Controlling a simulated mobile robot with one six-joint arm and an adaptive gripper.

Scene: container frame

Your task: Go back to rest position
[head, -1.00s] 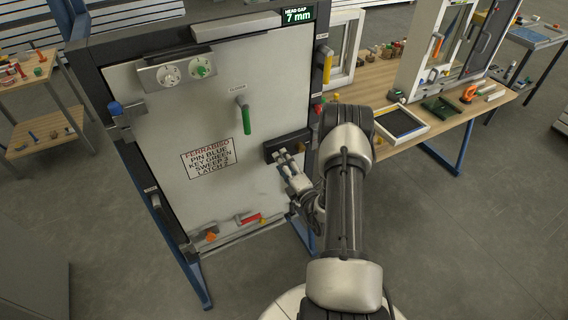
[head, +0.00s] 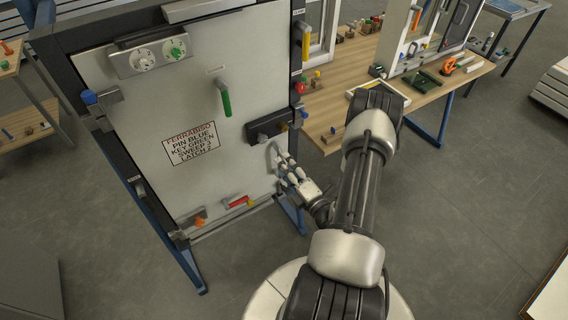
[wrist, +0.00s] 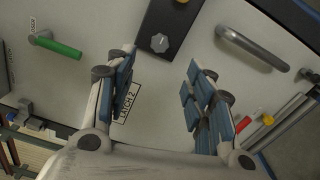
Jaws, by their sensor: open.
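My gripper (head: 284,167) is open and empty in front of the lower right of the white door panel (head: 190,110). A grey bar handle (wrist: 250,47) is to the right there. I cannot tell the exact gap between fingers and panel.
A green handle (head: 225,101) sticks out of the panel, and a red lever (head: 237,202) sits low on it. A wooden workbench (head: 330,101) with tools and a window frame stands to the right. Grey floor (head: 465,200) is open at the right.

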